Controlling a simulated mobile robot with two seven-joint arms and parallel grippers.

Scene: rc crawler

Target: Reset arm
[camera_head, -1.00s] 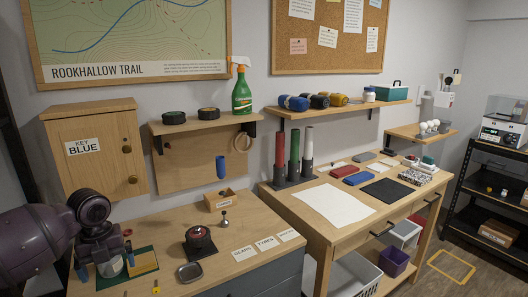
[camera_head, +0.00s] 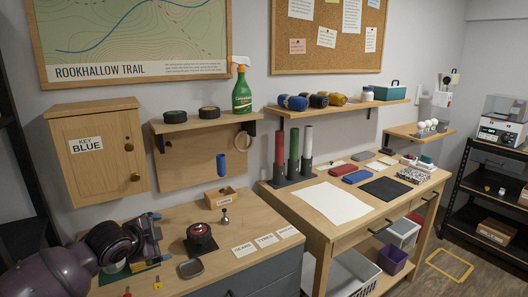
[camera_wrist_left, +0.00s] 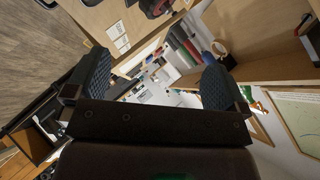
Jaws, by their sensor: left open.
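My left arm (camera_head: 65,275) comes in from the lower left in the head view. My left gripper (camera_head: 155,234) is over the left end of the wooden bench, pointing right. In the left wrist view, the two dark ribbed fingers of my left gripper (camera_wrist_left: 155,80) are wide apart with nothing between them. My right gripper is in neither view.
A small wooden box (camera_head: 220,196) stands behind. A key cabinet (camera_head: 100,165) hangs above.

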